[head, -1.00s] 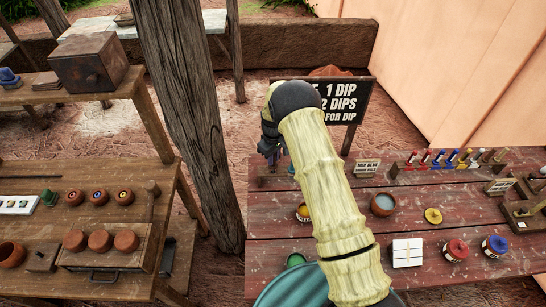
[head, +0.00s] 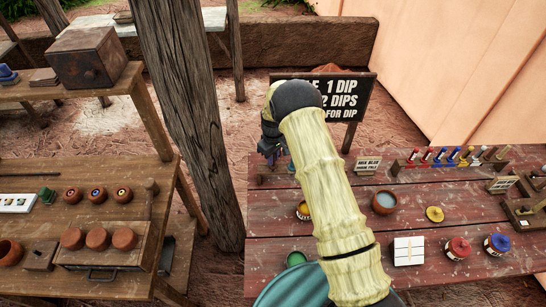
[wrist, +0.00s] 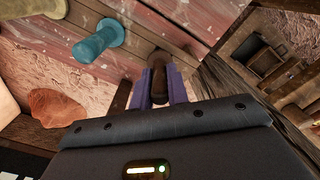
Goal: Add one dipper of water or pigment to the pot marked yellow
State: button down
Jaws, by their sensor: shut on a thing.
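My gripper (head: 268,150) is above the far left corner of the red plank table, seen past my pale arm. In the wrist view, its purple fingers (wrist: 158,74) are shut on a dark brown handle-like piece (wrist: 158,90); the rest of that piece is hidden. A small pot with yellow on it (head: 303,211) stands on the table, partly behind my arm; any marking is unreadable. A round yellow-topped item (head: 433,214) sits further right. A clay bowl with pale grey liquid (head: 384,203) stands between them.
A teal peg-shaped item (wrist: 100,42) is near my gripper in the wrist view. Red (head: 458,248) and blue (head: 497,244) pots stand front right. A dip sign (head: 335,98) stands behind the table; a wooden post (head: 185,110) rises left.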

jog(key=shift+f+b, duration=0.5)
jog(key=shift+f, duration=0.05)
dwell(0.4)
jog(key=c, duration=0.8)
grip_release()
jog(key=shift+r, duration=0.15)
jog(key=shift+r+p, duration=1.85)
jog(key=shift+r, duration=1.8)
